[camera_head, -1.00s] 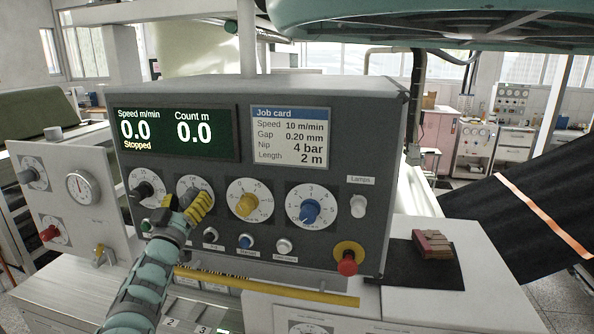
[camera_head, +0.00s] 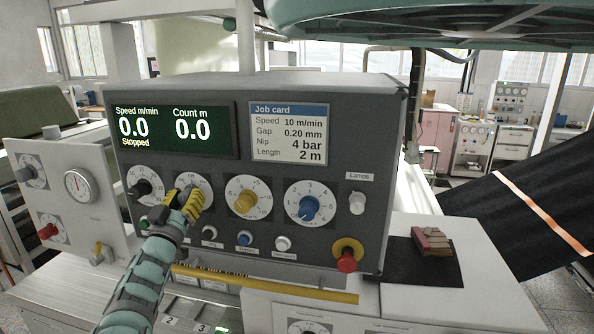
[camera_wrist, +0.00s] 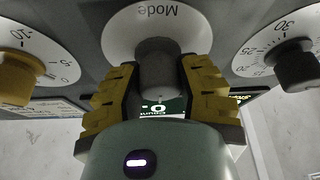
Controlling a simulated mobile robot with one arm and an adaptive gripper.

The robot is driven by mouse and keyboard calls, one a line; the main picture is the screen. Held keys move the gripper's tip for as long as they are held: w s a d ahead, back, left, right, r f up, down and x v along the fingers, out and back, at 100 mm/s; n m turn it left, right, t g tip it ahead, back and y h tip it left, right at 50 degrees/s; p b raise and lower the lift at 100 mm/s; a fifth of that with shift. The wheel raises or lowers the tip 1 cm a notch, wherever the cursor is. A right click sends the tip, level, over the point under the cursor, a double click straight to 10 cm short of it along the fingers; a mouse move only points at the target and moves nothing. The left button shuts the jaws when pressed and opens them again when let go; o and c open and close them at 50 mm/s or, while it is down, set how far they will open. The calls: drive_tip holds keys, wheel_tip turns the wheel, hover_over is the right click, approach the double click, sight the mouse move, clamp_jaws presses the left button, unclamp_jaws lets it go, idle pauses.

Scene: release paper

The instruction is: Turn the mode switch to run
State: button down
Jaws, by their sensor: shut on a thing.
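The mode switch is a dark grey knob (camera_wrist: 158,66) on a white round dial (camera_wrist: 120,32) marked "Mode" in the wrist view. In the head view its dial (camera_head: 207,184) is second from the left on the control panel, and the knob is hidden by my gripper. My gripper (camera_head: 190,201) has yellow ribbed fingers and reaches the panel from the lower left. In the wrist view my gripper (camera_wrist: 160,85) has one finger on each side of the knob and is shut on it. The switch's pointer position cannot be read.
A black knob (camera_head: 142,189) sits left of the mode dial and a yellow knob (camera_head: 244,201) right of it. The screen (camera_head: 176,130) reads 0.0 and Stopped.

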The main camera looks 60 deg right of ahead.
drive_tip(key=m+g+b, duration=0.1)
drive_tip(key=m+b, duration=0.1)
drive_tip(key=m, duration=0.1)
drive_tip(key=m+g+h+b, duration=0.1)
drive_tip(key=m+g+b, duration=0.1)
drive_tip(key=m, duration=0.1)
drive_tip(key=shift+f, duration=0.2)
drive_tip(key=shift+d+r+m+g+b, duration=0.1)
drive_tip(key=shift+m+g+b, duration=0.6)
drive_tip(key=shift+m, duration=0.9)
drive_tip(key=shift+r+m+g+b, duration=0.1)
drive_tip(key=shift+m+g+b, duration=0.6)
drive_tip(key=shift+m, duration=0.9)
drive_tip(key=shift+g, duration=0.3)
drive_tip(key=c, duration=0.6)
unclamp_jaws()
drive_tip(key=shift+o, duration=0.2)
drive_tip(key=v, duration=1.2)
drive_tip(key=shift+f, duration=0.1)
